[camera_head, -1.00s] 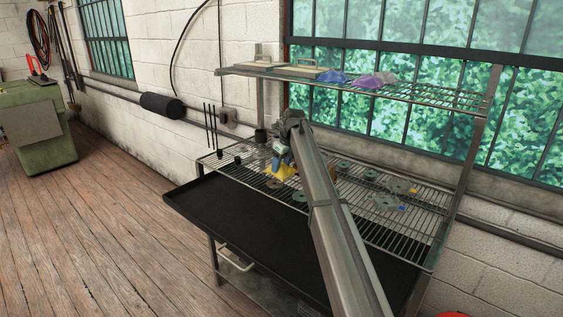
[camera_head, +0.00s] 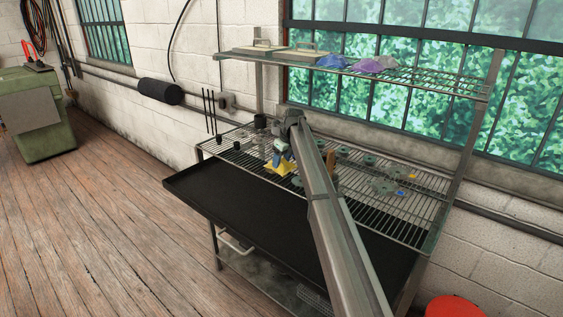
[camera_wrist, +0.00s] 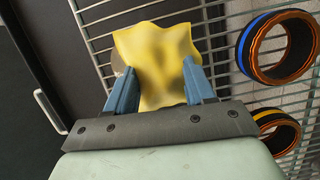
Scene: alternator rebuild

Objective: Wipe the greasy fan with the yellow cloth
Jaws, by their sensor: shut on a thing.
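The yellow cloth (camera_wrist: 160,50) is between the blue fingers of my gripper (camera_wrist: 157,75) in the wrist view, and the gripper is shut on it. In the head view the cloth (camera_head: 281,168) is low over the wire rack near its front left part, under my gripper (camera_head: 281,158). I cannot tell whether it touches the rack. A small piece of a grey part (camera_wrist: 117,72) shows at the cloth's left edge. Several flat grey-green parts (camera_head: 383,186) lie on the rack, right of my arm. I cannot tell for sure which part is the greasy fan.
Two copper-coloured rings lie right of my gripper, one with a blue band (camera_wrist: 243,45) and one with a yellow band (camera_wrist: 283,124). Upright rods (camera_head: 209,112) stand at the rack's left. A black tray (camera_head: 220,190) in front is empty.

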